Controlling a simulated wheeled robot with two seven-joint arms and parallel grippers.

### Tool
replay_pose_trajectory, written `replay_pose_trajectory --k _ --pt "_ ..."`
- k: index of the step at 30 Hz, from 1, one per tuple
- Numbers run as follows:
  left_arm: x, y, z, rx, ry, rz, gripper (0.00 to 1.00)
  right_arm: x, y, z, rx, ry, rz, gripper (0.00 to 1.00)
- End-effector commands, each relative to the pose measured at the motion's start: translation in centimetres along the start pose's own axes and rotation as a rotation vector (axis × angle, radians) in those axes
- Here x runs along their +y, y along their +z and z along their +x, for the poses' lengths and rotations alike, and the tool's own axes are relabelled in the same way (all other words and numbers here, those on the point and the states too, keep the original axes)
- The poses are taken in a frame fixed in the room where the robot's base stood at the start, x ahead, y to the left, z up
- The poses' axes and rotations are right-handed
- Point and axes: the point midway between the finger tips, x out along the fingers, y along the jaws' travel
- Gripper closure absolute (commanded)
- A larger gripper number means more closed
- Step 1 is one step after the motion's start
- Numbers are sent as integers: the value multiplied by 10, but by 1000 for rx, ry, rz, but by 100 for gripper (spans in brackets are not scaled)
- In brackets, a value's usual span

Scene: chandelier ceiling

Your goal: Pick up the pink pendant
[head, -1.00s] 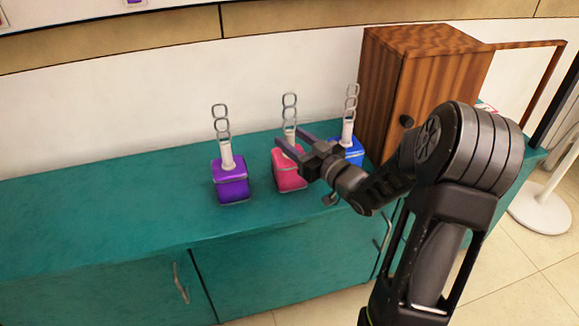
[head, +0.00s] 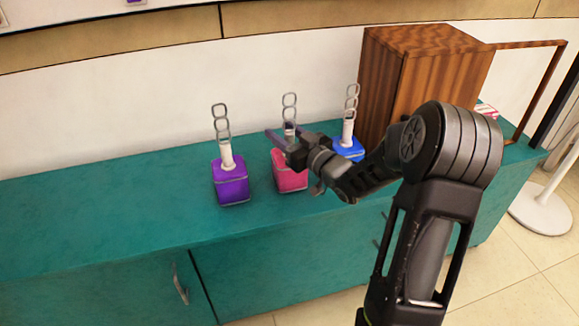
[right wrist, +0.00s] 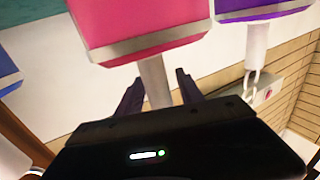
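The pink pendant (head: 290,178) stands upright on the teal cabinet top, a pink cube with a white stem and a chain of grey links above. In the right wrist view the pink pendant (right wrist: 140,25) appears upside down. My right gripper (head: 283,134) reaches in from the right at the height of the stem, covering part of the cube's upper right. In the right wrist view the gripper's two dark fingers (right wrist: 158,90) are apart, one on each side of the white stem, with gaps visible. My left gripper is not in view.
A purple pendant (head: 231,186) stands to the left and a blue pendant (head: 348,149) to the right, partly behind my arm. A brown wooden box (head: 425,75) stands at the back right. The left part of the teal cabinet top (head: 90,205) is clear.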

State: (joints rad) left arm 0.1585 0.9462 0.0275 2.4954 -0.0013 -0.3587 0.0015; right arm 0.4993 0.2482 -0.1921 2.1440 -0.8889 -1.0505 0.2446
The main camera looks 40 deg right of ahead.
Motion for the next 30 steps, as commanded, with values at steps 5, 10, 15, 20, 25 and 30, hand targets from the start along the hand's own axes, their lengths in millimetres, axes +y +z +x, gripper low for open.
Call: replay_pose_trajectory --k 5,10,15,20,25,30 --pt "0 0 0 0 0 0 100 0 0 0 0 0 0 72" --pt "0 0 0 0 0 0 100 0 0 0 0 0 0 85" --pt "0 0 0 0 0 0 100 0 0 0 0 0 0 99" --pt "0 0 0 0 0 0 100 0 0 0 0 0 0 100" --pt "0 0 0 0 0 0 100 0 0 0 0 0 0 100" --pt "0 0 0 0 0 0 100 0 0 0 0 0 0 100"
